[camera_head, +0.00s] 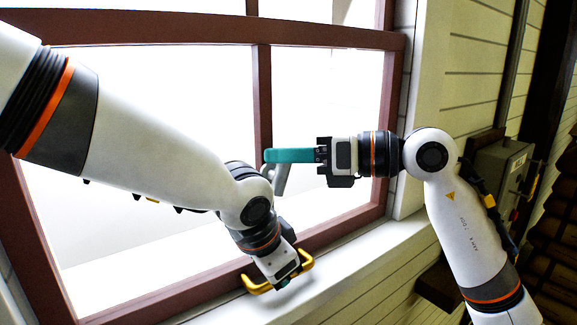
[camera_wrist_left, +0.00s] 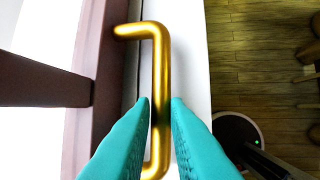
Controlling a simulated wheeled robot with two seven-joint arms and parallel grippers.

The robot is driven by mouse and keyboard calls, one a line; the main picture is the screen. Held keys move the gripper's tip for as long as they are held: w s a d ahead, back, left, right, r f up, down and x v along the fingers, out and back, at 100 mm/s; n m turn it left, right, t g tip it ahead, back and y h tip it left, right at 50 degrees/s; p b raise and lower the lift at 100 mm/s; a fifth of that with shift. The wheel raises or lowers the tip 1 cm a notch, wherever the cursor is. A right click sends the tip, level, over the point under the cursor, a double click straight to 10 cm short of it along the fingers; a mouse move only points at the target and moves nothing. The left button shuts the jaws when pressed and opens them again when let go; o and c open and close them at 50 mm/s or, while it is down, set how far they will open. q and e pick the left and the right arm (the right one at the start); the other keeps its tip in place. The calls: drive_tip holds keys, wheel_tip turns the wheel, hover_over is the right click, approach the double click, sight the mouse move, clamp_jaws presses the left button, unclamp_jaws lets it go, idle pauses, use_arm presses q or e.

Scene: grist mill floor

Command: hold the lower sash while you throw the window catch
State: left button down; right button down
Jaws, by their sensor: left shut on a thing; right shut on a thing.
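The window's lower sash (camera_head: 262,100) is a dark red frame with bright panes. A gold handle (camera_head: 308,262) is fixed low on the sash; it also fills the middle of the left wrist view (camera_wrist_left: 162,75). My left gripper (camera_head: 284,281) is shut on this handle, with a teal finger (camera_wrist_left: 125,140) on each side of the bar. The window catch shows as a grey metal lever (camera_head: 281,180) by the upright bar. My right gripper (camera_head: 268,156) comes in from the right and is shut on the lever; its teal fingers hide part of it.
A pale sill (camera_head: 355,262) runs below the window. On the plank wall at right hangs a grey box (camera_head: 502,165). The left wrist view shows wooden floor (camera_wrist_left: 260,60) beyond the sill. My left arm covers much of the left panes.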

idle(0.3)
use_arm(q)
drive_tip(key=shift+r, duration=0.1)
use_arm(e)
drive_tip(key=shift+s+a+n+h, duration=0.2)
drive_tip(key=shift+a+n+h, duration=0.15)
drive_tip(key=shift+n+h, duration=0.6)
drive_tip(key=shift+s+a+r+n+h, duration=0.15)
drive_tip(key=shift+n+h, duration=0.3)
drive_tip(key=shift+a+n+h, duration=0.15)
drive_tip(key=shift+n+h, duration=0.15)
drive_tip(key=shift+s+a+n+t+h, duration=0.3)
drive_tip(key=shift+n+t+h, duration=0.1)
drive_tip(key=shift+n+h, duration=0.25)
drive_tip(key=shift+f, duration=0.2)
drive_tip(key=shift+h, duration=0.35)
